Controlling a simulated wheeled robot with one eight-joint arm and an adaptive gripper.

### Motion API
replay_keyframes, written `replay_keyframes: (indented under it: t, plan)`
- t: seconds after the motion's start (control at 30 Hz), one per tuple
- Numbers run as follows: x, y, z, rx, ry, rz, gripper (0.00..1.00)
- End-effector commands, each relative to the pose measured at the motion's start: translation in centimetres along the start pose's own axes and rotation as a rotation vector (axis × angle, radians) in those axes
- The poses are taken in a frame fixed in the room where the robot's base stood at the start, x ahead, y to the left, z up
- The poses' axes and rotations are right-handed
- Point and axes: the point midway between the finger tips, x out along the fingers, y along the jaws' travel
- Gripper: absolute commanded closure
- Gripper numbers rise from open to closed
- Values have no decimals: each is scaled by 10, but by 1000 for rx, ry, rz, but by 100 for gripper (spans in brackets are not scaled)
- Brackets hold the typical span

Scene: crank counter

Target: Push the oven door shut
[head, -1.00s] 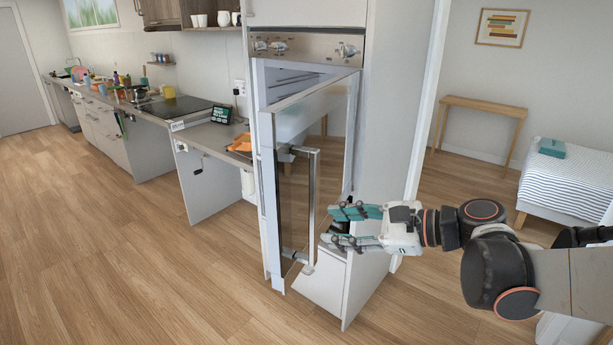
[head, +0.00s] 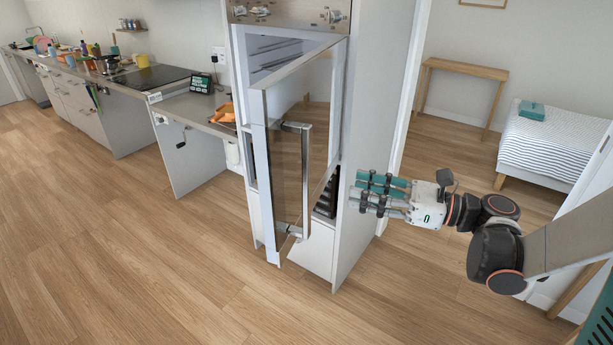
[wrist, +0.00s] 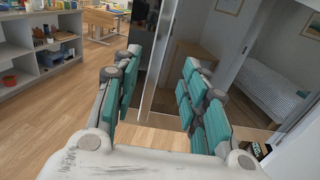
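The oven door (head: 290,150) stands open in the head view, swung out from the tall oven cabinet. It has dark glass, a pale frame and a long silver vertical handle (head: 305,185). Part of the oven's interior (head: 275,55) shows above and behind it. My gripper (head: 356,190) is right of the door, in front of the cabinet's side panel in the picture, with its teal-padded fingers pointing left. The fingers are apart and empty, also in the wrist view (wrist: 162,62). A visible gap separates them from the door in the head view.
The oven cabinet's grey side panel (head: 375,90) rises behind my gripper. A counter with a hob (head: 160,77) runs back on the left. A wooden side table (head: 465,72) and a striped bed (head: 555,140) stand at right. The wood floor left of the door is clear.

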Motion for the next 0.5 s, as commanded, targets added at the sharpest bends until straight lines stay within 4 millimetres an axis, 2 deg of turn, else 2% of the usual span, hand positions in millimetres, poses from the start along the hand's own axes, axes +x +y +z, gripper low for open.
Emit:
replay_keyframes:
  t: [0.5]
  plan:
    - [55,1,-1,-2,1,3,60]
